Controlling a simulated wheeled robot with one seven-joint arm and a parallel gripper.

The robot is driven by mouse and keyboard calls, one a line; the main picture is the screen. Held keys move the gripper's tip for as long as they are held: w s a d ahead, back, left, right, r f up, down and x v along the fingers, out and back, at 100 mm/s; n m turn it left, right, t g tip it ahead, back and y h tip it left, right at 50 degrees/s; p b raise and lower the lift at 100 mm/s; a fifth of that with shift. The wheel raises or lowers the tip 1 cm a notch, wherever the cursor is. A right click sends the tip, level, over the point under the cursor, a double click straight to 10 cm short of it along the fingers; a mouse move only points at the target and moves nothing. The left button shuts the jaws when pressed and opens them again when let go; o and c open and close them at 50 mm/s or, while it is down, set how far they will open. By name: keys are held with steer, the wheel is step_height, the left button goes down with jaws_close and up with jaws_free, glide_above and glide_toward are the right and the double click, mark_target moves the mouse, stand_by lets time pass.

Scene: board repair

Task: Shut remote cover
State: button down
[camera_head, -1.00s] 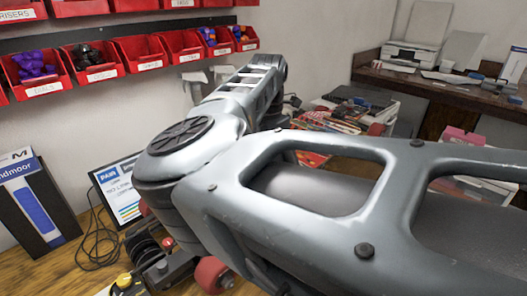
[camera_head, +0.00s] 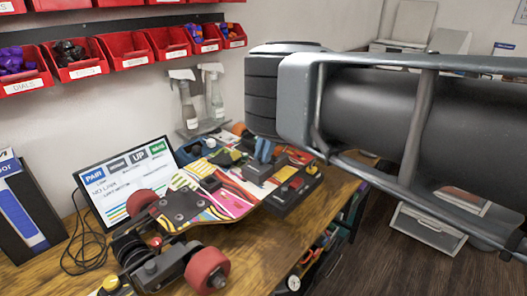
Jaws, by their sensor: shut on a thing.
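A dark box-like unit (camera_head: 288,197) with red parts lies at the right end of the bench; it looks like the remote. A dark raised piece (camera_head: 259,172) at its left side looks like its cover, though its hinge and angle are not clear. My gripper (camera_head: 263,155) shows only as small blue fingers under the arm's wrist. It comes down from above, and its tips are at this dark piece, shut on it. The arm hides the gripper's upper part.
A colourful skateboard (camera_head: 215,190) with red wheels lies left of the unit. A tablet-like screen (camera_head: 125,180) leans behind it. Spray bottles (camera_head: 190,108) stand at the wall below red bins (camera_head: 125,52). The bench's right edge is close to the unit.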

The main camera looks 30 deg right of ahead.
mark_target(272, 157)
steer(key=shift+s+f, duration=0.1)
steer(key=shift+f, duration=0.05)
steer(key=c, duration=1.1)
jaws_free()
steer(key=v, duration=0.8)
steer(key=shift+b, duration=0.45)
steer(key=shift+a, duration=0.1)
